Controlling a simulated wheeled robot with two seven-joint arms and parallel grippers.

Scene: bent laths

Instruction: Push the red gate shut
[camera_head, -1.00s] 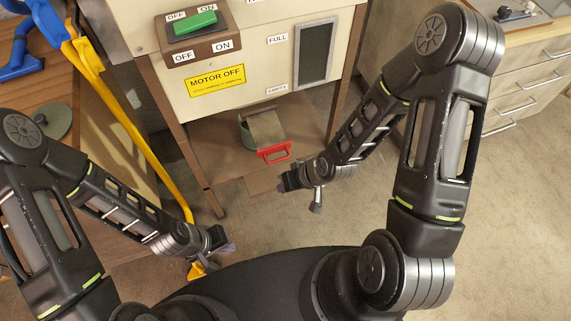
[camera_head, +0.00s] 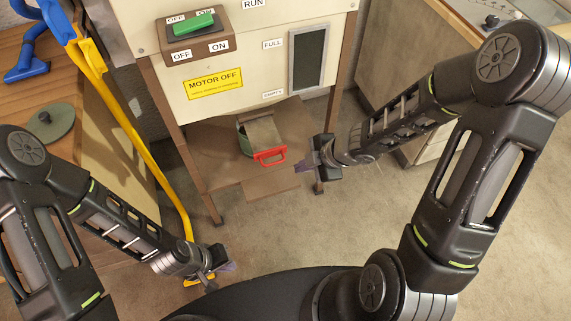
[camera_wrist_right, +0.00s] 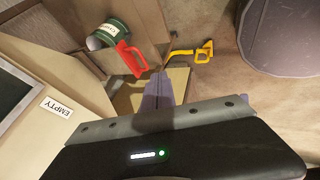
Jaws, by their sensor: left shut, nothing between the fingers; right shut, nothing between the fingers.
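The red gate (camera_head: 270,156) is a red handle-like frame at the low front end of a chute under the cream machine. It also shows in the right wrist view (camera_wrist_right: 131,58), beside a green round container (camera_wrist_right: 112,32) with a label. My right gripper (camera_head: 301,167) is shut and empty, a little to the right of the red gate, apart from it. In the right wrist view its fingers (camera_wrist_right: 157,98) point toward the floor board below the gate. My left gripper (camera_head: 228,266) is shut and empty, low and left, away from the gate. How far the gate stands open I cannot tell.
The machine carries a green switch (camera_head: 194,23) and a yellow MOTOR OFF sign (camera_head: 214,83). Its brown legs flank the chute. A yellow bar (camera_head: 130,130) slants down at the left beside a wooden bench. Drawers stand at the right. Bare floor lies in front.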

